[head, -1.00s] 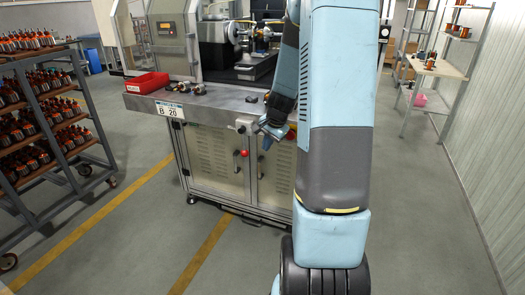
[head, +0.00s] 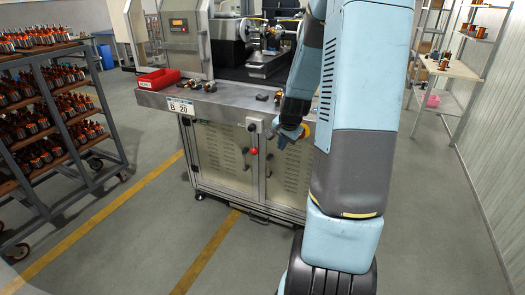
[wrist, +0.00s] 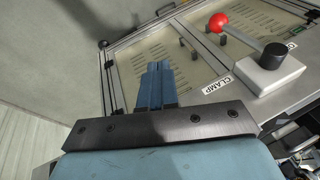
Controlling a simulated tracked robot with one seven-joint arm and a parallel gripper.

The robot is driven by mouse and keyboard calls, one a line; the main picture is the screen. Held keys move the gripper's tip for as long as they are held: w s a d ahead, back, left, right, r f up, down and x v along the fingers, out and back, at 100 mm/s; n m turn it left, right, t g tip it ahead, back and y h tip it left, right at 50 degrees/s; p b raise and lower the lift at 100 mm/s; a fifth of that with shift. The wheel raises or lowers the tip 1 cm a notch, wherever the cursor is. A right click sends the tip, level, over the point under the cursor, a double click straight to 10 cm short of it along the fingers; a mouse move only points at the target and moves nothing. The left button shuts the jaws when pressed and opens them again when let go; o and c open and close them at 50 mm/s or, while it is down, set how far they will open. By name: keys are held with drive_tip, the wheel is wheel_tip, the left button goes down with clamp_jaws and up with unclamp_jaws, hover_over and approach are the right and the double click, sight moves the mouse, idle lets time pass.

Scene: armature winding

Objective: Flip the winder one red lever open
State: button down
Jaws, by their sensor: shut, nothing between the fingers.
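The winder (head: 225,165) is a grey metal machine with a cabinet below its worktop.
A red bin (head: 158,79) and small dark parts (head: 263,96) lie on the worktop. A yellow and red fitting (head: 307,131) is partly behind my arm. A rack of wound parts (head: 60,120) stands left, and a shelf (head: 450,68) back right. The floor in front is clear.

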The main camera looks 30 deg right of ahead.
sight(253, 140)
drive_tip(key=shift+w+a+r+n+t, duration=0.15)
drive_tip(key=shift+a+r+n+t, duration=0.2)
drive_tip(key=shift+a+t, duration=0.3)
drive_tip(key=shift+w+a+r+n+t, duration=0.1)
drive_tip(key=shift+a+r+n+t, duration=0.05)
drive_tip(key=shift+a+n+t, duration=0.4)
drive_tip(key=shift+f, duration=0.1)
drive_tip(key=w+a+f, duration=0.1)
drive_tip(key=w+f, duration=0.7)
drive_tip(key=w, duration=0.1)
drive_tip(key=shift+a+f, duration=0.15)
drive_tip(key=shift+f, duration=0.05)
idle(0.5)
drive_tip(key=shift+w, duration=0.1)
